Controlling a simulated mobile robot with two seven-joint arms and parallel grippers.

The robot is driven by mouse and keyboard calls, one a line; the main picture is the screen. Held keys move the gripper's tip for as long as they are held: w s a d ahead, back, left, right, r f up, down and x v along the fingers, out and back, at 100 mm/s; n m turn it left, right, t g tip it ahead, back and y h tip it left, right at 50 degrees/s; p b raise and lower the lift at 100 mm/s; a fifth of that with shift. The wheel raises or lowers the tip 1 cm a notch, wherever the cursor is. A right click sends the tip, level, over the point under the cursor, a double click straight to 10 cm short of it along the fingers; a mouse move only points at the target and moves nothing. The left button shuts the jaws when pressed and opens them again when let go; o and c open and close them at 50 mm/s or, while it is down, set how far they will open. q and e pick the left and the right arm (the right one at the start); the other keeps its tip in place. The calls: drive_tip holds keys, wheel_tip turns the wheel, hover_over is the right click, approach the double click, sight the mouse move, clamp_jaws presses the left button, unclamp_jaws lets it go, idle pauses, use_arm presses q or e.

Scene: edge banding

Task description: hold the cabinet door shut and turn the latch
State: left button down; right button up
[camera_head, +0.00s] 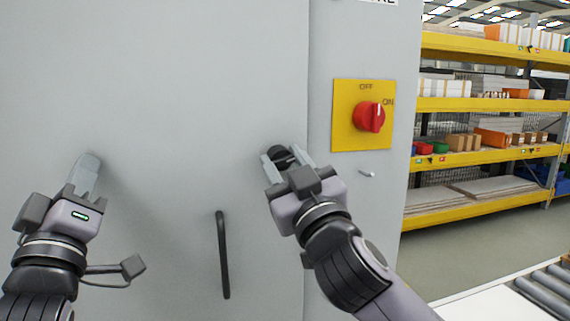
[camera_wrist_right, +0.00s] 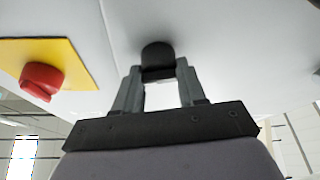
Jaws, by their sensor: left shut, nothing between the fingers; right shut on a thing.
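The grey cabinet door (camera_head: 170,60) fills the left of the head view and looks flush with the frame on its right. My left gripper (camera_head: 88,160) is shut and empty, with its fingertips at the door's left part; contact looks likely but is hard to confirm. The black latch (camera_head: 279,153) sits near the door's right edge. My right gripper (camera_head: 285,163) is shut on the latch, one finger on each side. The latch also shows in the right wrist view (camera_wrist_right: 158,57) between the fingertips. The fingers hide part of it.
A black door handle (camera_head: 222,255) stands out below the latch. A red rotary switch (camera_head: 370,117) on a yellow plate (camera_head: 345,140) is right of the latch. A small pale lever (camera_head: 367,174) is below it. Shelving (camera_head: 470,160) and a roller conveyor (camera_head: 545,290) are at the right.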

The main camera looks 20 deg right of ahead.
drive_tip(key=n+y, duration=0.1)
drive_tip(key=n, duration=0.1)
drive_tip(key=n+g+y, duration=0.1)
drive_tip(key=n, duration=0.2)
drive_tip(key=shift+d, duration=0.15)
drive_tip(key=n, duration=0.2)
drive_tip(key=n+g+y, duration=0.1)
drive_tip(key=n, duration=0.2)
drive_tip(key=shift+r+g+y, duration=0.15)
drive_tip(key=shift+g+y, duration=0.15)
drive_tip(key=n, duration=0.2)
drive_tip(key=n+g, duration=0.1)
drive_tip(key=n, duration=0.1)
drive_tip(key=shift+d+r+n+g, duration=0.15)
drive_tip(key=shift+n+g, duration=0.15)
drive_tip(key=shift+n, duration=0.1)
use_arm(q)
drive_tip(key=shift+w+a+f, duration=0.15)
drive_tip(key=shift+w+f, duration=0.05)
drive_tip(key=shift+f, duration=0.1)
use_arm(e)
drive_tip(key=shift+r+n+g, duration=0.1)
drive_tip(key=shift+n+g, duration=0.5)
drive_tip(key=shift+n, duration=0.7)
drive_tip(key=shift+d, duration=0.1)
drive_tip(key=o, duration=1.1)
drive_tip(key=shift+c, duration=0.2)
